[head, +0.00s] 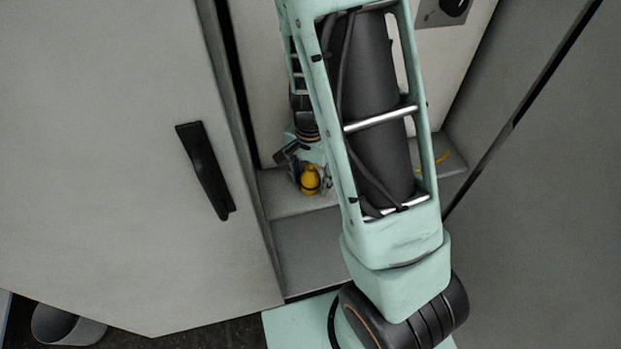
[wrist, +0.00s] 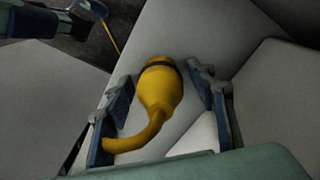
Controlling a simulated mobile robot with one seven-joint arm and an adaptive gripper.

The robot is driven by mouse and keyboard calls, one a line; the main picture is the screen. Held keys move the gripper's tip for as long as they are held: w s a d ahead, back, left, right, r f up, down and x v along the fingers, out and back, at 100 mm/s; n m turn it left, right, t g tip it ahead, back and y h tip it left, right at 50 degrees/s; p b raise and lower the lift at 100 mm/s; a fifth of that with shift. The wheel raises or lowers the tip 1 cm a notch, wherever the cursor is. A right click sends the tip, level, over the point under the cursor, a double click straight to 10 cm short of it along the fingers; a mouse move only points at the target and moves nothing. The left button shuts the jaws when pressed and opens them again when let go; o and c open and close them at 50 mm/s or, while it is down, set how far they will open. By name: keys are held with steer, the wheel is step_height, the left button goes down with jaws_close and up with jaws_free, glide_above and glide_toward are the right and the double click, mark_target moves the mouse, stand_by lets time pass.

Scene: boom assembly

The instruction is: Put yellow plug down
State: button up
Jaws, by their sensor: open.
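The yellow plug (wrist: 160,88) has a dark band near its end and a yellow cable bending off toward the left finger. It is on or just above a pale grey surface; I cannot tell whether it touches. My gripper (wrist: 165,105) is open, with one finger on each side of the plug. The cable passes at the left finger, and a gap shows between the plug and the right finger. In the head view the yellow plug (head: 310,179) shows at my gripper (head: 308,176), over a grey ledge (head: 283,203), partly hidden by my arm.
A cabinet door with a black handle (head: 205,170) stands to the left, and a grey panel (head: 545,200) to the right. A yellow piece (head: 440,160) shows on the ledge right of my arm. A grey cylinder (head: 66,326) is on the floor at lower left.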

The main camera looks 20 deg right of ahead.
step_height(320, 180, up, 12)
steer(key=shift+r+p, duration=0.1)
steer(key=shift+p, duration=0.6)
